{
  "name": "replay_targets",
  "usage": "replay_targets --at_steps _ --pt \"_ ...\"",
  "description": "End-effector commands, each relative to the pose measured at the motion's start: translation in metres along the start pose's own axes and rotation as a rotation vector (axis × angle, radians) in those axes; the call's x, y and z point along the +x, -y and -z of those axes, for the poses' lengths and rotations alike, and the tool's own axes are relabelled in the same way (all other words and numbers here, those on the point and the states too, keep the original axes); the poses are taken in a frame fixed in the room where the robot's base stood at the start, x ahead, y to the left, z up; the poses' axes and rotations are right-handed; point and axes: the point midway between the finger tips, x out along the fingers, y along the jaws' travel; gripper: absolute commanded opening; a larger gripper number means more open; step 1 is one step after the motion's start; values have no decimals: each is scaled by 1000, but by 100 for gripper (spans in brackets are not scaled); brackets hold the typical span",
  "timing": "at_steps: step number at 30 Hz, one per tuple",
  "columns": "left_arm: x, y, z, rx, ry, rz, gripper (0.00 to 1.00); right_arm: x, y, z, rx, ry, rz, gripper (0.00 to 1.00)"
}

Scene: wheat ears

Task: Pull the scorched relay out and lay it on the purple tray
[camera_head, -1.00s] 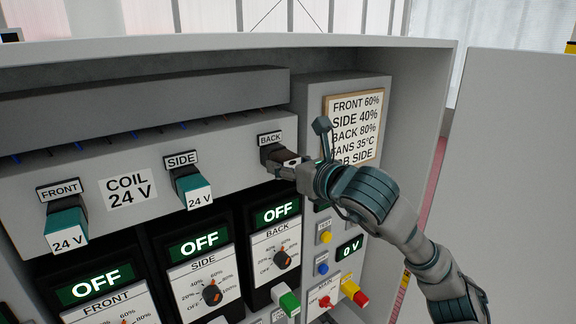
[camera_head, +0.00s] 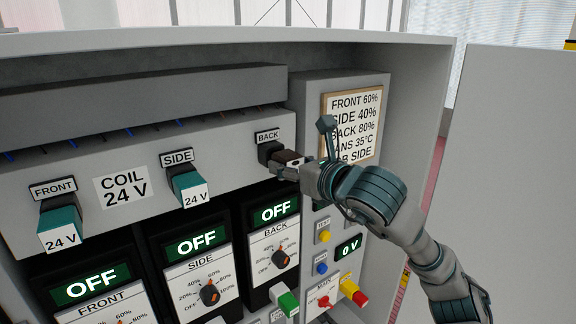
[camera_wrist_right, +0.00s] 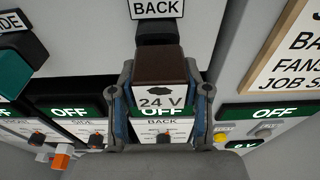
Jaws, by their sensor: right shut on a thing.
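The scorched relay (camera_head: 288,158) is dark brown and sits at the black socket under the BACK label. In the right wrist view the relay (camera_wrist_right: 160,72) shows a 24 V label with a dark burn mark. My right gripper (camera_wrist_right: 160,105) is shut on it, one finger on each side. In the head view my right gripper (camera_head: 306,172) covers the relay's front end. The relay still meets the socket (camera_wrist_right: 157,32); how deep it sits I cannot tell. The teal FRONT relay (camera_head: 61,227) and SIDE relay (camera_head: 189,188) sit in their sockets. The purple tray and my left gripper are not in view.
Below are dials and green OFF displays (camera_head: 275,212). A settings card (camera_head: 352,120) is on the panel right of my gripper. Push buttons, a green switch (camera_head: 287,302) and a red-yellow main switch (camera_head: 354,292) lie below my arm. The cabinet's open door (camera_head: 510,180) stands at the right.

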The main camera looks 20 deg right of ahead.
Motion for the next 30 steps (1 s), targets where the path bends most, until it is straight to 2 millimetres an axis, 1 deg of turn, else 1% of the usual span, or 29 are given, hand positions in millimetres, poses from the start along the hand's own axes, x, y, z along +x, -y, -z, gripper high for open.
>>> replay_targets --at_steps 1,4,5,13,25,30 --pt "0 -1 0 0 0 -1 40 0 1 0 1 0 3 27" --pt "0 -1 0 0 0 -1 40 0 1 0 1 0 3 2" --pt "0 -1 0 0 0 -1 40 0 1 0 1 0 3 0" --pt "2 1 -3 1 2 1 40 -4 1 0 1 2 2 0" --pt "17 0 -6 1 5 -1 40 -38 1 6 0 4 2 0" --pt "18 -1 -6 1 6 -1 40 -44 0 6 1 2 1 0"
